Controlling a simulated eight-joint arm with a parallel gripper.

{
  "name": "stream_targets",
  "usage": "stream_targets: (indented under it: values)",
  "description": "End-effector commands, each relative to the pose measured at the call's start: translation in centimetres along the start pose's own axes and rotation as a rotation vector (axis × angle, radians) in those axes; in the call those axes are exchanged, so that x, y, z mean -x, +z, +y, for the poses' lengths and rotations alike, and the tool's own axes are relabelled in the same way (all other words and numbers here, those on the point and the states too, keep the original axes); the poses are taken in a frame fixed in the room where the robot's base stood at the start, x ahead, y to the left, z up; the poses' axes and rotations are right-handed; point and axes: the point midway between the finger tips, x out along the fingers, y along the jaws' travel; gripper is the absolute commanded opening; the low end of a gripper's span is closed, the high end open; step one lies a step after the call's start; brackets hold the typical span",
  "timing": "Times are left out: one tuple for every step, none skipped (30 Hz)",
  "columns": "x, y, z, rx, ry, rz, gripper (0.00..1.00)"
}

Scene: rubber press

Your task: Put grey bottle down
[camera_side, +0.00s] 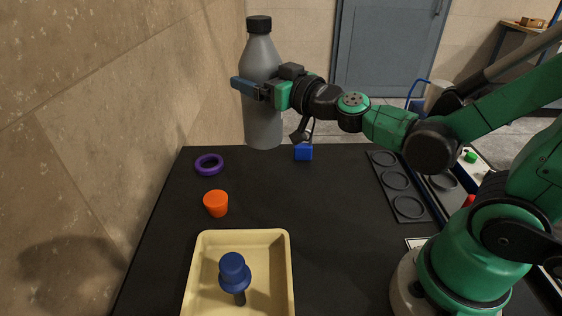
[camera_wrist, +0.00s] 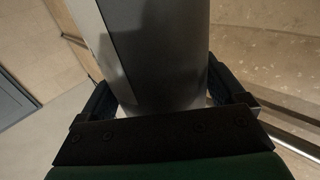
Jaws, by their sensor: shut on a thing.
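The grey bottle (camera_side: 262,118) is upright with a black cap, and shows at the far end of the black table in the side view. My gripper (camera_side: 256,88) is shut around the bottle's middle. The bottle's base appears close to the table's far edge in the side view; I cannot tell whether it touches the table or hangs above it. In the wrist view the bottle (camera_wrist: 160,50) fills the middle, between the two fingers of my gripper (camera_wrist: 160,95). Its cap and base are not visible there.
The black table (camera_side: 330,230) has a purple ring (camera_side: 209,164), an orange cup (camera_side: 216,203) and a blue cube (camera_side: 304,152). A cream tray (camera_side: 288,275) with a blue-topped object (camera_side: 233,268) stands in front. A rack with round holes (camera_side: 397,184) lies right. The table's middle is clear.

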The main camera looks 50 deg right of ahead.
Motion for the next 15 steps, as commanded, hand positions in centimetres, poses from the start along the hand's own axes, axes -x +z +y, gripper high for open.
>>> stream_targets:
  values:
    - [-0.02,-0.01,0.01,0.001,0.000,0.000,0.00]
    - [-0.03,-0.01,0.01,0.001,0.000,0.000,0.00]
    - [-0.03,-0.02,0.01,0.001,0.000,0.000,0.00]
    - [-0.04,-0.02,0.01,0.001,0.000,0.000,0.00]
    - [-0.04,-0.02,0.01,0.000,0.000,0.000,0.00]
    - [-0.04,-0.02,0.02,-0.001,0.000,0.000,0.00]
    - [-0.04,-0.01,0.03,-0.001,0.000,0.000,0.00]
    - [-0.03,-0.01,0.04,-0.002,0.000,-0.001,0.00]
    - [-0.04,-0.01,0.04,-0.001,-0.001,-0.001,0.00]
    - [-0.06,-0.01,0.04,-0.001,-0.001,-0.001,0.00]
    - [-0.08,0.00,0.03,-0.001,-0.002,-0.002,0.00]
    - [-0.13,0.00,0.02,-0.001,-0.004,-0.003,0.00]
    - [-0.20,0.01,0.01,-0.002,-0.006,-0.004,0.00]
    - [-0.33,0.01,-0.01,-0.002,-0.011,-0.006,0.00]
    - [-0.65,-0.01,-0.04,-0.002,-0.021,-0.009,0.00]
